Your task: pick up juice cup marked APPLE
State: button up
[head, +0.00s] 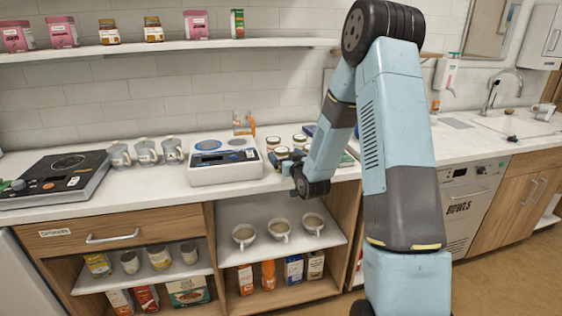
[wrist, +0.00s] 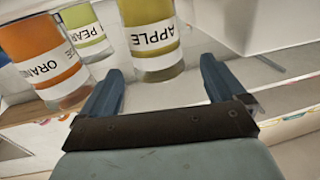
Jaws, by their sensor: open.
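The juice cup marked APPLE (wrist: 152,38) is yellow-green with a white label band and a clear base. It stands at the top centre of the wrist view, ahead of my gripper and roughly in line with the gap between the fingers. My gripper (wrist: 162,74) is open, with nothing held. An orange cup, its label partly cut off as "ORAN" (wrist: 46,66), stands to the left. A pale green cup marked PEAR (wrist: 87,30) stands behind, between the two. In the head view my arm hides much of the gripper, and cup labels there are too small to read.
A white device with blue round pads (head: 224,160) stands on the counter left of my gripper. A large white block (wrist: 225,22) is close on the right in the wrist view. Several small round-topped containers (head: 273,143) cluster beside the arm. Bare counter (head: 140,190) lies at the front left.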

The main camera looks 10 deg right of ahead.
aim_at(281, 150)
jog(key=shift+w+a, duration=0.15)
jog(key=shift+w, duration=0.9)
jog(key=shift+w+a, duration=0.1)
jog(key=shift+w, duration=0.95)
jog(key=c, duration=1.2)
jog(key=shift+c, duration=0.3)
jog(key=shift+r, duration=0.15)
